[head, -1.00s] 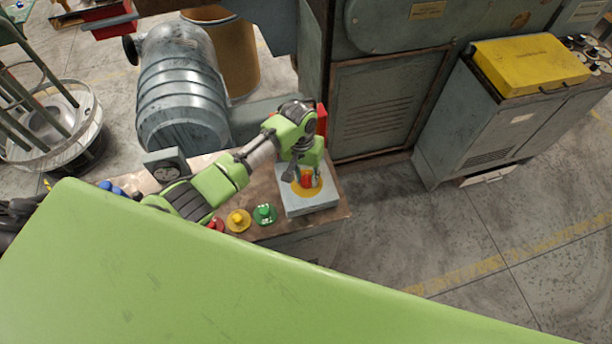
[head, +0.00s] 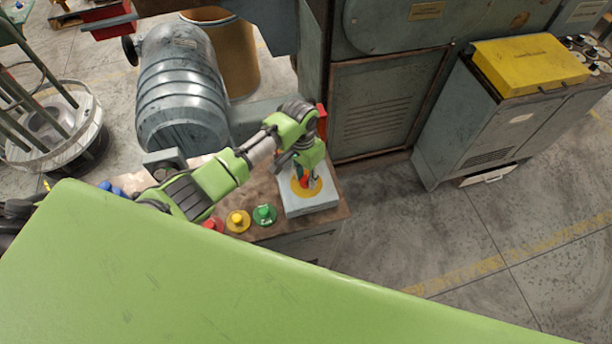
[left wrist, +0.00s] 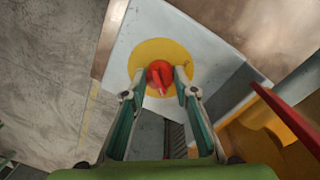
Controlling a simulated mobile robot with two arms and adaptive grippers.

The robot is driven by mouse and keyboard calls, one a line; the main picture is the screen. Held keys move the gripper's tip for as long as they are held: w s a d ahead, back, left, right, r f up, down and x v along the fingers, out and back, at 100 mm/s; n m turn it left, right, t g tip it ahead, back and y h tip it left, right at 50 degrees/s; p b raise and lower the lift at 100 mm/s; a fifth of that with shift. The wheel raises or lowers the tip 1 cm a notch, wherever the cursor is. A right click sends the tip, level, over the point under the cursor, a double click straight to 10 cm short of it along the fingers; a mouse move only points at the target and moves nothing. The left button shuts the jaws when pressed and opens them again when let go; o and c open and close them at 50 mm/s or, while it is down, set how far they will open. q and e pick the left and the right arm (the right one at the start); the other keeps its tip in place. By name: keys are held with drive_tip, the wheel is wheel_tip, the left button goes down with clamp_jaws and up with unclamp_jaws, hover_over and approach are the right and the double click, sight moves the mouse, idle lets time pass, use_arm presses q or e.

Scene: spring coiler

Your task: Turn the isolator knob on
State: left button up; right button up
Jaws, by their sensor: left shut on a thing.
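The isolator knob (left wrist: 159,76) is red and sits on a yellow disc (left wrist: 184,54) on a pale grey box (head: 312,204). In the head view the red knob (head: 304,182) is partly covered by my left gripper (head: 306,184). In the left wrist view the two fingers of my left gripper (left wrist: 160,92) stand on either side of the knob and are shut on it. A pale mark shows on the knob's near end. My right gripper is in neither view.
Red, yellow (head: 238,221) and green (head: 264,215) buttons sit on the brown bench top (head: 262,190), left of the box. A grey louvred panel (head: 378,105) stands behind. A red part (left wrist: 288,112) shows close at the right in the wrist view.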

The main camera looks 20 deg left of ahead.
use_arm(q)
drive_tip(key=o, duration=1.1)
